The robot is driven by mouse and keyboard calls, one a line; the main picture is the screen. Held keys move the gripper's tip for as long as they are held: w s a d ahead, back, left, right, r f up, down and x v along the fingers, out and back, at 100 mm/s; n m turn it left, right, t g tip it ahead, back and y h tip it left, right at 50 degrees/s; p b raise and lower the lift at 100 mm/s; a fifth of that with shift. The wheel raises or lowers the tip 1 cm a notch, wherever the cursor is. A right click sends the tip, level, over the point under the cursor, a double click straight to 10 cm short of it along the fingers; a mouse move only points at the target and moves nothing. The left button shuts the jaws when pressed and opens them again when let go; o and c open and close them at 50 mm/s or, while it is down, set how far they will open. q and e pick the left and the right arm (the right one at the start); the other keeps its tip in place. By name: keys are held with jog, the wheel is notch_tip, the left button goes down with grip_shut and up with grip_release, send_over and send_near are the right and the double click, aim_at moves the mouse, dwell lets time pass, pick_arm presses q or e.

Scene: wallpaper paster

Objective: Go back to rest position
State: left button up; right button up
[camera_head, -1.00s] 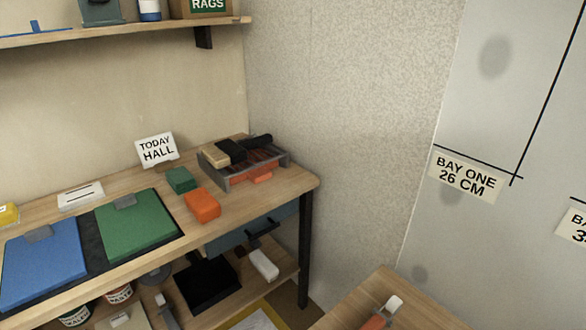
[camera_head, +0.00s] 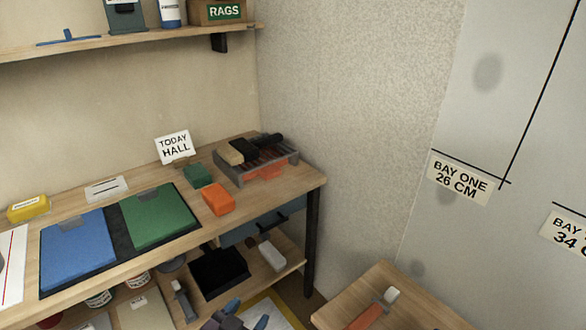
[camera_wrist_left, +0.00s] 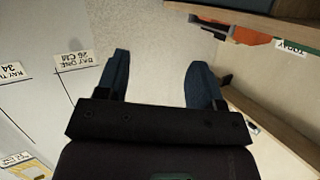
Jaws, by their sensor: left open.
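My left gripper (camera_head: 248,314) shows at the bottom edge of the head view, in front of the workbench's lower shelf. Its two blue fingers are apart with nothing between them. In the left wrist view the open fingers (camera_wrist_left: 158,62) stand over bare wall and floor, clear of any object. My right gripper is in neither view.
The workbench (camera_head: 285,182) holds a blue pad (camera_head: 76,252), a green pad (camera_head: 160,216), an orange block (camera_head: 218,199) and a tool tray (camera_head: 258,176). A wooden table (camera_head: 408,312) stands at lower right. A wall shelf (camera_head: 130,43) runs above.

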pick_arm(q)
jog(key=s+a+f+n+g+y+p, duration=0.1)
jog(key=s+a+f+n+y+p, duration=0.1)
jog(key=s+a, duration=0.7)
jog(key=s+a+f+n+g+y+p, duration=0.1)
jog(key=s+a+f+n+y+p, duration=0.1)
jog(key=s+a, duration=0.7)
jog(key=shift+s+f+n+y, duration=0.25)
jog(key=shift+s+n+y, duration=0.45)
jog(key=shift+s+y, duration=0.45)
